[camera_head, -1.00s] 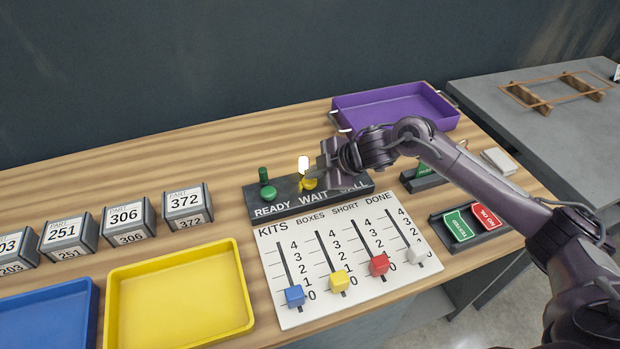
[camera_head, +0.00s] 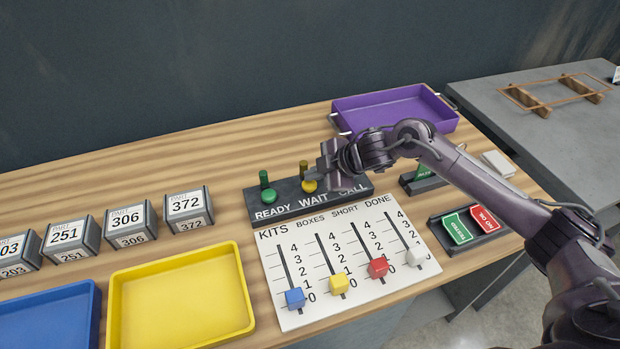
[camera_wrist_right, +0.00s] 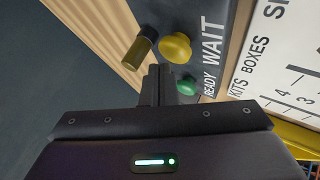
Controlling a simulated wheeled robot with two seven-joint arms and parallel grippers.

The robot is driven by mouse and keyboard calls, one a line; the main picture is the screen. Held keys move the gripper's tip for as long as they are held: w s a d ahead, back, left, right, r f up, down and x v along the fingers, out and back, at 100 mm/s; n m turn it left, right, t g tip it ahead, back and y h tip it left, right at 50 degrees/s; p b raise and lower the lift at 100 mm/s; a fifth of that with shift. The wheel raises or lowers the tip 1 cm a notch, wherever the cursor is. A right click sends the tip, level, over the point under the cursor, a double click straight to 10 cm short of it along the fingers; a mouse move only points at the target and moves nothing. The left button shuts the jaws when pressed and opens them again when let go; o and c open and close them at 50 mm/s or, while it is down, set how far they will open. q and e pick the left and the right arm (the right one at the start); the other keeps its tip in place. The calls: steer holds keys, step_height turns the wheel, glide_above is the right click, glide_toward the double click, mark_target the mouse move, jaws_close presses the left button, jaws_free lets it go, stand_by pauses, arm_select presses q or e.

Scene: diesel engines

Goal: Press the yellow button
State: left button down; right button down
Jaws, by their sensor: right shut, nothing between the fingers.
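The yellow button (camera_head: 309,186) is a round knob on the dark panel (camera_head: 284,209), above the word WAIT. A yellow lamp (camera_head: 304,167) stands behind it and is unlit. My right gripper (camera_head: 320,178) is shut and empty, just right of the button in the head view. In the right wrist view the closed fingertips (camera_wrist_right: 160,70) are close to the yellow button (camera_wrist_right: 175,48); I cannot tell if they touch it. My left gripper is not in view.
A green button (camera_head: 268,195) with its green lamp sits left of the yellow one. A slider board (camera_head: 345,262) lies in front of the panel. A purple tray (camera_head: 395,128) stands behind, and a yellow tray (camera_head: 180,296) lies front left.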

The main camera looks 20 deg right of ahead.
mark_target(314, 184)
steer(key=shift+r, duration=0.15)
step_height(314, 184, up, 6)
steer(key=p, duration=0.5)
steer(key=shift+p, duration=0.35)
